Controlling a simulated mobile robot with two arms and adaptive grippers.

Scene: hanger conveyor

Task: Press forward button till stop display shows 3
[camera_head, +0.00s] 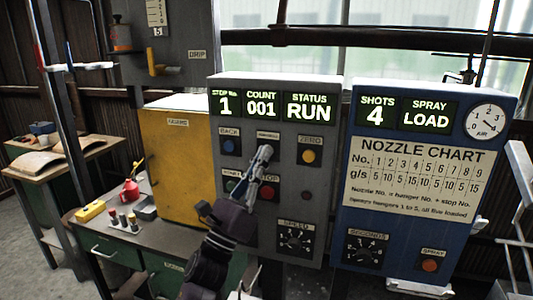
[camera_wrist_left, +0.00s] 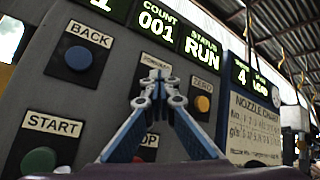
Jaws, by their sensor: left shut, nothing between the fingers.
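The grey control panel (camera_head: 290,209) stands in front of me. Its stop display (camera_head: 225,104) shows 1, its count display (camera_head: 262,104) 001, and its status display (camera_head: 308,108) RUN. My left gripper (camera_head: 264,152) is shut and empty, with its fingertips in front of the panel just below the forward label (camera_head: 268,135). In the left wrist view the fingertips (camera_wrist_left: 155,78) cover the place under the forward label (camera_wrist_left: 155,63). The forward button is hidden behind them, and I cannot tell whether they touch it. My right gripper is not in view.
Around the fingertips are the blue back button (camera_head: 230,146), yellow zero button (camera_head: 308,156), red stop button (camera_head: 267,193) and speed knob (camera_head: 294,240). A blue spray cabinet (camera_head: 430,235) stands at the right. A yellow cabinet (camera_head: 180,165) stands at the left.

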